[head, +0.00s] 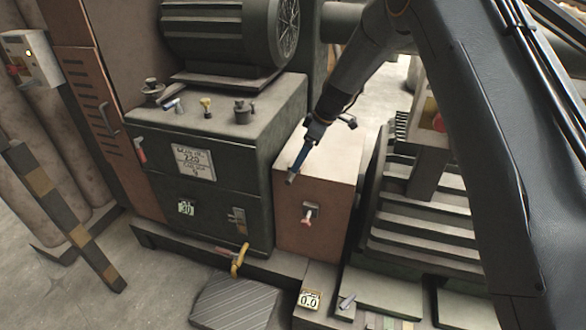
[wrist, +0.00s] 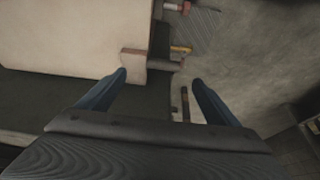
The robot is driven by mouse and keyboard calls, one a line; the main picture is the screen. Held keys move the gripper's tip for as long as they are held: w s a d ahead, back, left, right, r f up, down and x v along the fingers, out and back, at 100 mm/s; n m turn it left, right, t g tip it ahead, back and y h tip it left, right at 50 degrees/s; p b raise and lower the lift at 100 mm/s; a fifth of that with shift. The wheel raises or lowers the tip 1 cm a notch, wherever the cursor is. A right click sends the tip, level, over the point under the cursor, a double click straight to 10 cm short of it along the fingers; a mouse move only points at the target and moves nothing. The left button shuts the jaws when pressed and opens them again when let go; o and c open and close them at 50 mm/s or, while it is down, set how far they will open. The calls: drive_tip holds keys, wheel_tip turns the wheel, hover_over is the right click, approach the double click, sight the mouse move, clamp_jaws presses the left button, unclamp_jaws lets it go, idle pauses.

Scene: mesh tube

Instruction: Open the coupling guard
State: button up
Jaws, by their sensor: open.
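A brown box-shaped cover (head: 315,225), which I take to be the coupling guard, stands right of the dark green cabinet. Its lid looks closed. My gripper (head: 297,165) is at the cover's upper left front edge, and is open and empty. In the wrist view its blue fingers (wrist: 160,78) are apart. A small brown tab (wrist: 133,60) on the edge of the pale cover (wrist: 75,35) lies just beyond the left fingertip. I cannot tell whether they touch.
The green cabinet (head: 215,212) has loose small parts on top and a motor (head: 225,35) behind. A yellow hook-shaped piece (head: 240,260) is low in front. A ribbed dark unit (head: 420,215) stands right of the cover. A striped post (head: 65,220) is at left. Floor in front is partly clear.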

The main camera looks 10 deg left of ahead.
drive_tip(key=shift+p+x, duration=0.85)
drive_tip(key=shift+x, duration=3.05)
drive_tip(key=shift+w, duration=0.1)
drive_tip(key=shift+c, duration=0.4)
drive_tip(key=c, duration=1.4)
drive_tip(key=shift+a+r, duration=0.15)
drive_tip(key=shift+c, duration=0.2)
